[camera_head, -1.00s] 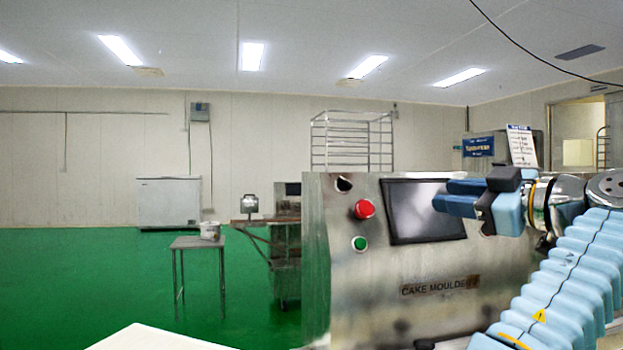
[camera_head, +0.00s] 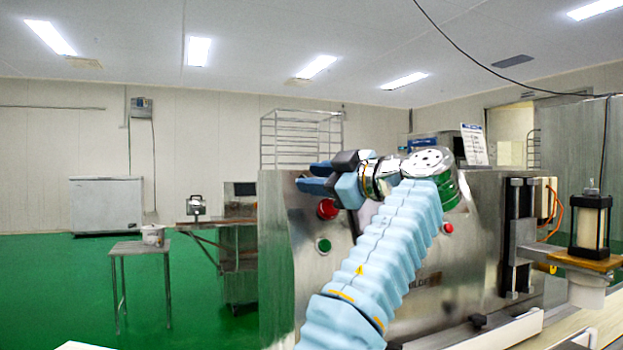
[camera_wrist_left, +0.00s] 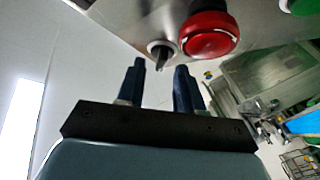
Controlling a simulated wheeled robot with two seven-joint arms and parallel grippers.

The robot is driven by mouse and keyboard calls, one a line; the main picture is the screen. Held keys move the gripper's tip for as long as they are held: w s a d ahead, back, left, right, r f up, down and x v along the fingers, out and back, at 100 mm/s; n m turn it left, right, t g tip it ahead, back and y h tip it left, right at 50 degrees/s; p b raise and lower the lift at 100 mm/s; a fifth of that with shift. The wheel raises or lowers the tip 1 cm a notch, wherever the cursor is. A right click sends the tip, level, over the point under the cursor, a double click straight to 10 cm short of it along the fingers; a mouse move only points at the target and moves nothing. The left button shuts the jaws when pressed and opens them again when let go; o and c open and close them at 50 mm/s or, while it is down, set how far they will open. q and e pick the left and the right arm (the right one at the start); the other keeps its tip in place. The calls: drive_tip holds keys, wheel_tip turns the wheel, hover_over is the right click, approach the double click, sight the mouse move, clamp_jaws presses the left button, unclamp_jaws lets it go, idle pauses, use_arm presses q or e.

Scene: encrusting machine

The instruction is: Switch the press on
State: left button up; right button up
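The steel press (camera_head: 480,230) stands right of centre in the head view, with a red button (camera_head: 327,209) and a green button (camera_head: 324,245) on its panel. In the left wrist view a small dark switch knob (camera_wrist_left: 162,50) on a pale round base sits beside the red button (camera_wrist_left: 208,36). The green button shows at the top right edge. My left gripper (camera_wrist_left: 160,68) is open, its two fingers apart, with the knob just ahead of the gap between the tips. In the head view my left gripper (camera_head: 311,178) hides the knob. Contact cannot be told. My right gripper is out of view.
A second red button (camera_head: 447,229) sits on the press further right. A vertical unit with a cylinder (camera_head: 591,225) stands at the far right above a pale conveyor. A small table (camera_head: 139,248) with a bucket and a white freezer (camera_head: 107,204) stand left on open green floor.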

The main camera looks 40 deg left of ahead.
use_arm(q)
drive_tip(key=shift+a, duration=0.7)
clamp_jaws()
